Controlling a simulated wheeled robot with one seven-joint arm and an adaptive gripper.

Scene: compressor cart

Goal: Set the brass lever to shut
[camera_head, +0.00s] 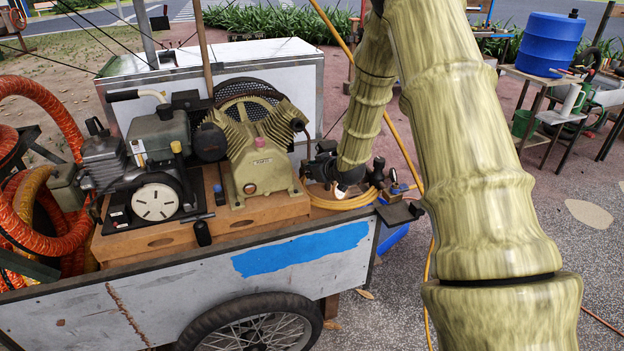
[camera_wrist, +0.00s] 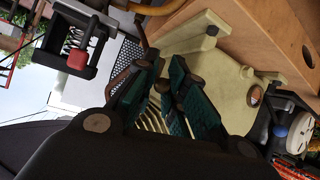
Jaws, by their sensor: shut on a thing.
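My gripper (camera_head: 322,168) is at the right end of the cart top, just right of the olive compressor pump, and partly hidden by my own wrist. In the wrist view its teal-padded fingers (camera_wrist: 167,70) are closed around a small brownish piece (camera_wrist: 163,85) that looks like the brass lever. Most of that piece is hidden by the fingers, so I cannot make out its angle. The olive pump (camera_wrist: 226,78) lies right behind the fingertips in the wrist view.
The compressor pump (camera_head: 262,165) and a small engine (camera_head: 155,135) stand on a wooden base (camera_head: 150,243) on the cart. Black and brass fittings (camera_head: 378,172) and a coiled yellow hose (camera_head: 340,203) lie close to my gripper. A red knob (camera_wrist: 78,59) shows in the wrist view.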

